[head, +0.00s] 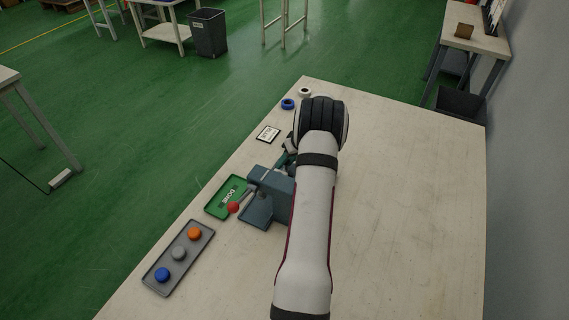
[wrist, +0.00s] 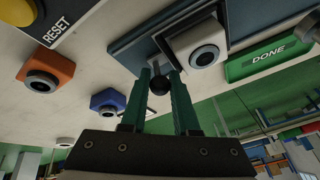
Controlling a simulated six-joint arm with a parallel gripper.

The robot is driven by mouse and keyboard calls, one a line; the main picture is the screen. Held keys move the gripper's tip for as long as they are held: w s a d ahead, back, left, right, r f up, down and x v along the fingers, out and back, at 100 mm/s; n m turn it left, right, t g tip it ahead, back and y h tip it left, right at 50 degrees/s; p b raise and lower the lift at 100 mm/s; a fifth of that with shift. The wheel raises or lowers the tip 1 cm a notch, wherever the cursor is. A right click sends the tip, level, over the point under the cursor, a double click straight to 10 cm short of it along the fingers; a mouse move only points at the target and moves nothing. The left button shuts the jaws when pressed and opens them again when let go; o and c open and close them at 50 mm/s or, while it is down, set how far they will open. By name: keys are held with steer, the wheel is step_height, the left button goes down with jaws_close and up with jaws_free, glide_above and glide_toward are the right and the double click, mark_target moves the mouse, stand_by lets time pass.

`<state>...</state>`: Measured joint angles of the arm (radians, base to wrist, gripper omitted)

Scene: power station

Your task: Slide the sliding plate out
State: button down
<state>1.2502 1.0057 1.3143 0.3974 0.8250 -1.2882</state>
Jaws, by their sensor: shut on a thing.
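The blue-grey device (head: 270,185) stands on the table, with a lever ending in a red ball (head: 233,207). Its blue-grey base also shows in the wrist view (wrist: 135,45). In the head view my arm hides most of the gripper, the knob and the plate.
A green DONE tray (head: 215,208) lies left of the device. A grey tray (head: 163,260) holds orange, grey and blue pieces. The table's right side is clear.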

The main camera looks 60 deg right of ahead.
steer(key=shift+d+r, duration=0.1)
steer(key=shift+d, duration=1.45)
steer(key=c, duration=0.9)
jaws_free()
steer(key=shift+c, duration=0.2)
steer(key=v, duration=1.5)
steer(key=shift+s+r, duration=0.2)
steer(key=shift+r, duration=0.1)
steer(key=shift+a, duration=0.1)
